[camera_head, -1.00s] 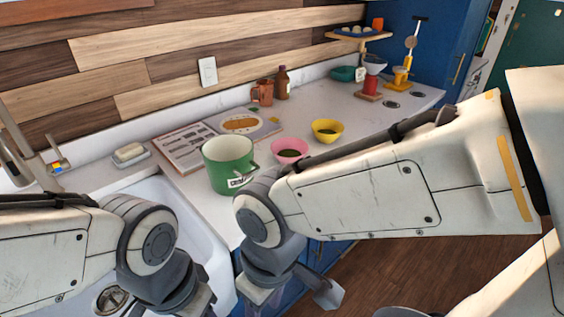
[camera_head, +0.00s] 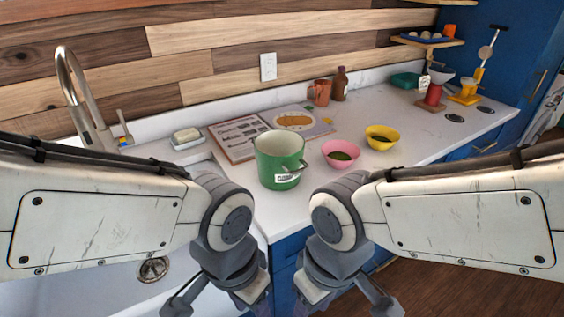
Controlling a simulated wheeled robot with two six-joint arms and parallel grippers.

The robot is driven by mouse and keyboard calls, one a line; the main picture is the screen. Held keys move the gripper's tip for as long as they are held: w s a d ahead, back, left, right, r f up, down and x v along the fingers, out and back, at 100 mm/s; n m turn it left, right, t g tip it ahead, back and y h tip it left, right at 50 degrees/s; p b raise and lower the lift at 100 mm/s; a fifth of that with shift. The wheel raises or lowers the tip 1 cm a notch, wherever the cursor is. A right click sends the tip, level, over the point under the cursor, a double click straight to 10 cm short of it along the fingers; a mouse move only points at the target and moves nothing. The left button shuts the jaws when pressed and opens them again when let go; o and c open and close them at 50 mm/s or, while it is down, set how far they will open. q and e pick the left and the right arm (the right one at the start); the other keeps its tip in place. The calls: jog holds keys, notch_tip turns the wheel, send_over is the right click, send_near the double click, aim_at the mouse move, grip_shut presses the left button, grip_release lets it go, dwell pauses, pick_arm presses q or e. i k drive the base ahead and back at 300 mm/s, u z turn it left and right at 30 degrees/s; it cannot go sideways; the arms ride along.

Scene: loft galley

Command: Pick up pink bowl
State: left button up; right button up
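The pink bowl (camera_head: 340,163) stands upright on the white counter, with something dark green inside. It is between the green pot (camera_head: 278,168) on its left and the yellow bowl (camera_head: 382,146) on its right. My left gripper (camera_head: 220,305) hangs low in front of the counter by the sink, its fingers spread and empty. My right gripper (camera_head: 346,303) hangs in front of the counter's front edge, below and nearer than the pink bowl, also spread and empty. The fingertips of both are partly cut off by the bottom of the view.
An open book (camera_head: 240,137) lies behind the pot. A mug (camera_head: 320,92) and brown bottle (camera_head: 340,84) stand by the wall. The sink and faucet (camera_head: 78,90) are on the left. Counter right of the bowls is clear.

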aim_at(340, 154)
jog(key=z, duration=1.95)
jog(key=i, duration=2.15)
jog(key=u, duration=3.5)
